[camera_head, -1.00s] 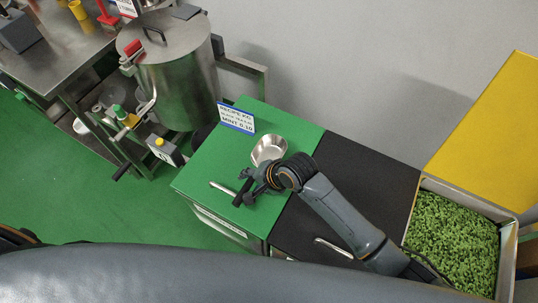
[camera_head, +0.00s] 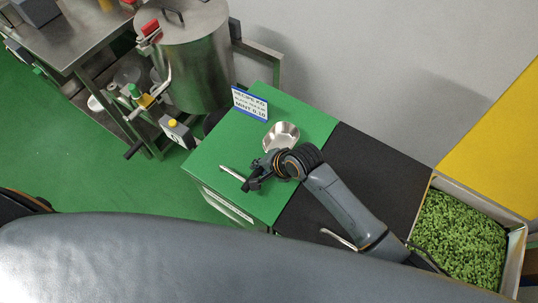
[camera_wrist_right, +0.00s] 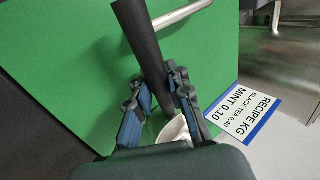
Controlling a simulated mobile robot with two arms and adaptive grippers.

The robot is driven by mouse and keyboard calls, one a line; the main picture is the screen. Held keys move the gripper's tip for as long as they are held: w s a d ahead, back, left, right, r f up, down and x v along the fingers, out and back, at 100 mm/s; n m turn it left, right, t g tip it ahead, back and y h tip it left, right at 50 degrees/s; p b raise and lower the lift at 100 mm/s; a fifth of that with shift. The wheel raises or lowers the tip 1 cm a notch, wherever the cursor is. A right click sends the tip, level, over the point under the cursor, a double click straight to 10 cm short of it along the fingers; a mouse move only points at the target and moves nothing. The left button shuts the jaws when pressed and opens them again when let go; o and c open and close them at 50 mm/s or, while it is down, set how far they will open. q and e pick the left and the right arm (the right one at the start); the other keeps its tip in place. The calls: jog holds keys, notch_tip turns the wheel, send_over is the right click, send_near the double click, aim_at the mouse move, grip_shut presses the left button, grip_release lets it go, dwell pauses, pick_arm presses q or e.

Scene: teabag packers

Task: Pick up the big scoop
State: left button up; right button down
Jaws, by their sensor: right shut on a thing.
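The big scoop has a shiny metal bowl (camera_head: 283,134) and a dark handle, and it is on the green cabinet top (camera_head: 262,100). My right gripper (camera_head: 254,180) is at the handle, on the near side of the bowl. In the right wrist view the dark handle (camera_wrist_right: 143,38) runs between the two fingers (camera_wrist_right: 160,98), which are shut on it. Only a part of the pale bowl (camera_wrist_right: 174,130) shows there, behind the fingers and the gripper body. My left gripper is not in view.
A recipe sign (camera_head: 249,102) stands behind the scoop. A metal bar handle (camera_head: 232,173) is left of my gripper. A black top (camera_head: 350,170) adjoins on the right, then a bin of green leaves (camera_head: 460,240). A steel drum (camera_head: 190,60) stands at the back left.

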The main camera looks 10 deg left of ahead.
jog(key=shift+r, duration=0.5)
notch_tip(320, 180, up, 3)
jog(key=shift+s+f, duration=0.15)
jog(key=shift+f, duration=0.05)
jog(key=s+d+r+b, duration=0.1)
jog(key=s+d+r, duration=0.5)
jog(key=s+r, duration=0.3)
jog(key=s, duration=0.3)
jog(key=shift+s+r+b, duration=0.15)
jog(key=shift+r+b, duration=0.05)
jog(key=shift+b, duration=0.1)
dwell(0.5)
